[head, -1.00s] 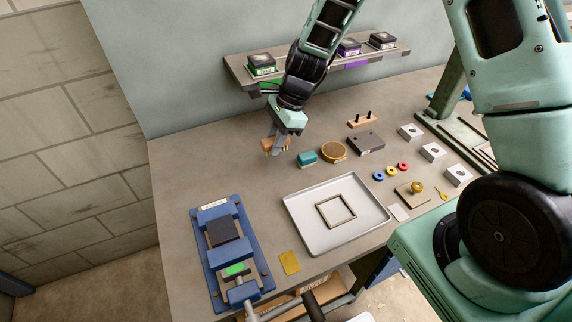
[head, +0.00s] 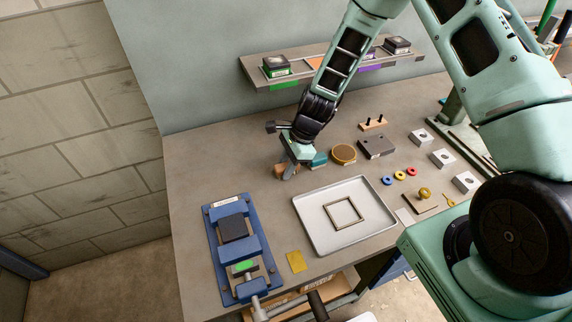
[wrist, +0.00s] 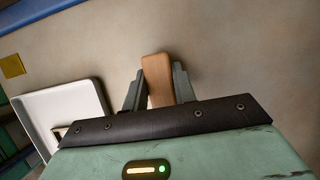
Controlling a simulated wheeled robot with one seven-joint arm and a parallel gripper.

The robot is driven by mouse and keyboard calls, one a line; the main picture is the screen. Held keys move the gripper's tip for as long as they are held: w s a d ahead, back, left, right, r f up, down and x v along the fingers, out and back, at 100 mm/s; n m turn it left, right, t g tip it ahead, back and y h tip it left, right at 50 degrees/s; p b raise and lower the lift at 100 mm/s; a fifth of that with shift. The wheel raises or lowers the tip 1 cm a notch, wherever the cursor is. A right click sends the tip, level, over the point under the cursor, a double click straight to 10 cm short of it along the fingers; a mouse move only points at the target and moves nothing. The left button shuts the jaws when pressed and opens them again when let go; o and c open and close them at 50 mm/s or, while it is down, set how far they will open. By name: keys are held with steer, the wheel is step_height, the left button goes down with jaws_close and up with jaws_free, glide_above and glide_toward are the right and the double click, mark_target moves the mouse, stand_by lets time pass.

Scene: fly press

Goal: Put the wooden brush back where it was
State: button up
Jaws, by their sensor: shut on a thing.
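The wooden brush (wrist: 158,78) is a light brown block between the two grey fingers of my gripper (wrist: 158,90) in the wrist view. In the head view the brush (head: 281,170) shows in my gripper (head: 287,174), low over the left back part of the bench, left of a teal block. My gripper is shut on the brush. The brush's underside is hidden, and I cannot tell whether it touches the bench.
A white tray (head: 312,237) with a square frame lies in front of my gripper. A teal block (head: 319,160) and a round brass-coloured tin (head: 343,153) stand close on the right. A blue press fixture (head: 212,262) is at the front left. The bench left of my gripper is clear.

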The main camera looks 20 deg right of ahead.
steer(key=shift+f, duration=0.2)
steer(key=o, duration=1)
steer(key=shift+c, duration=0.2)
steer(key=shift+r, duration=0.2)
